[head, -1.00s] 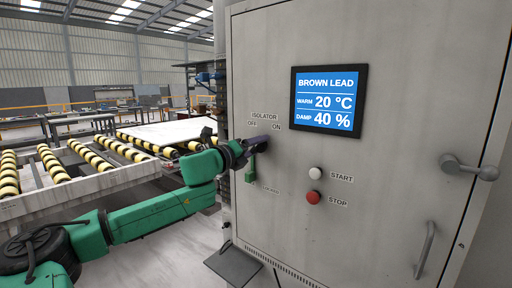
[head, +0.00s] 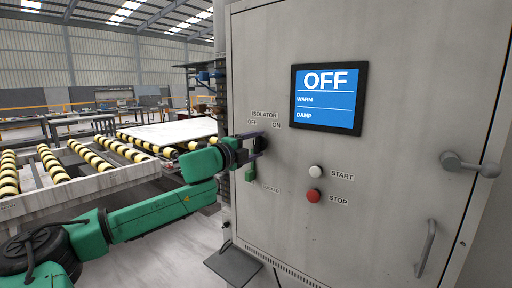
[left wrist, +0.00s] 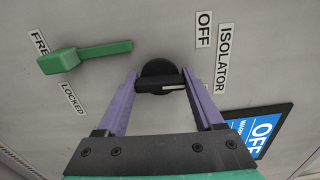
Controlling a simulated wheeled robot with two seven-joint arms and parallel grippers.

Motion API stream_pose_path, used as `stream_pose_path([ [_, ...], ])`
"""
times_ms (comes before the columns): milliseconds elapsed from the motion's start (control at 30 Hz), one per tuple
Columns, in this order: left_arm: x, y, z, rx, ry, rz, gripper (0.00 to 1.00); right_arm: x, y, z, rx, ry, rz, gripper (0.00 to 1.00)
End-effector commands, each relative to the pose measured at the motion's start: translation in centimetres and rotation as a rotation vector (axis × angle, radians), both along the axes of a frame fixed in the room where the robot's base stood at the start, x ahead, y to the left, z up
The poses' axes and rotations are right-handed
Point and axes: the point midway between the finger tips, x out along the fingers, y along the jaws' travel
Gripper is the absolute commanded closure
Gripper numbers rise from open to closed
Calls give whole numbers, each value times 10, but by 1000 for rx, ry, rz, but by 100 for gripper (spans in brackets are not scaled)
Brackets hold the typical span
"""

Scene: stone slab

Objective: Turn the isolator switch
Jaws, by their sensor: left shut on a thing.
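The isolator switch is a round black knob (left wrist: 160,72) with a bar grip and a white mark, on the grey cabinet (head: 400,110). In the left wrist view the mark points right, towards the label side. My left gripper (left wrist: 162,86) has its purple fingers on both ends of the bar, shut on it. In the head view my left gripper (head: 251,147) is at the knob, which it partly hides. The OFF label (left wrist: 203,30) is clear in the wrist view; ON is mostly behind a finger. The cabinet screen (head: 327,97) reads OFF. My right gripper is not in view.
A green lever (left wrist: 85,55) with FREE and LOCKED labels sits close to the knob. A white START button (head: 316,173), a red STOP button (head: 314,197) and door handles are further right. A roller conveyor (head: 85,165) stands at the left.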

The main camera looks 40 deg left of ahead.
Motion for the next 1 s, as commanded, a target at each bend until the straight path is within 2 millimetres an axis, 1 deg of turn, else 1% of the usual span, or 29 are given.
stream_pose_path([
  [300,0,0,-1,-299,-6,0,87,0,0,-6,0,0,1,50],
  [600,0,0,-1,-554,-13,0,87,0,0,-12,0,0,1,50],
  [800,0,0,-1,-673,-16,0,87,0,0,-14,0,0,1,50],
  [1000,0,0,-1,-739,-16,0,87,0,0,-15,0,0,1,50],
])
